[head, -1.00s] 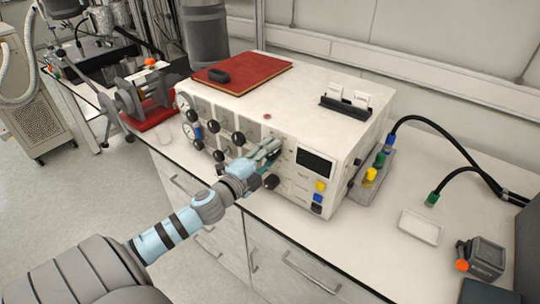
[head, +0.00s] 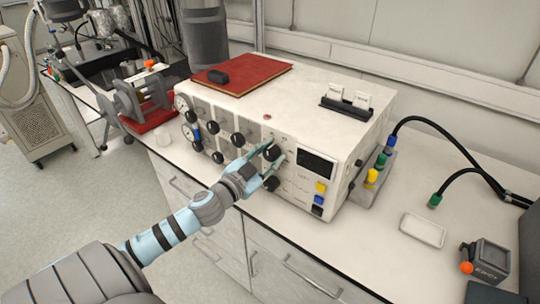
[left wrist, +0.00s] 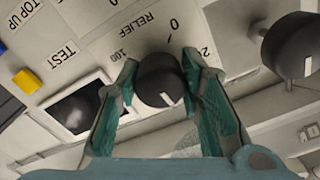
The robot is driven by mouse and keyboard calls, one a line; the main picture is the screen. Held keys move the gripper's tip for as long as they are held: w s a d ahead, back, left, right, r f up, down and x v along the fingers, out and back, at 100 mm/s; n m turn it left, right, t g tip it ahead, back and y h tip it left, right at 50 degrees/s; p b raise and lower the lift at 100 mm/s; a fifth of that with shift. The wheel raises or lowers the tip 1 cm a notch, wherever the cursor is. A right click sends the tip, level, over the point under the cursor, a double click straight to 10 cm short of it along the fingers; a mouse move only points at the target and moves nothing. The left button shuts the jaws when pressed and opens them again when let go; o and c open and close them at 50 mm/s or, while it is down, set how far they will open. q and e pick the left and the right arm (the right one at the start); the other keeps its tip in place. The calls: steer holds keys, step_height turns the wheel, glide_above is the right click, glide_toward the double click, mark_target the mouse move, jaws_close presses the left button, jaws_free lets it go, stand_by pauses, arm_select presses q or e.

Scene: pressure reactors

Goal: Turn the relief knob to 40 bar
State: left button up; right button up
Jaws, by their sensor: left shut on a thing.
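The relief knob (head: 272,152) is a black round knob on the front panel of the white control unit (head: 318,82). In the left wrist view the knob (left wrist: 160,80) sits under the printed word RELIEF, with 100 and 0 marks around it and another number partly hidden. Its white pointer line shows on the side facing the wrist, away from the RELIEF label. My left gripper (left wrist: 160,88) has its green fingers on either side of the knob, shut on it. In the head view this gripper (head: 268,162) reaches the panel from the front left. My right gripper is out of view.
A dark display (head: 316,165) and coloured buttons (head: 320,187) lie to the right. A red folder (head: 242,75) lies on top of the unit.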

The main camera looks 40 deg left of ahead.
arm_select(q)
steer(key=shift+f+n, duration=0.15)
steer(key=shift+n, duration=1.65)
steer(key=o, duration=1.2)
steer(key=s, duration=1.2)
steer(key=shift+d, duration=0.2)
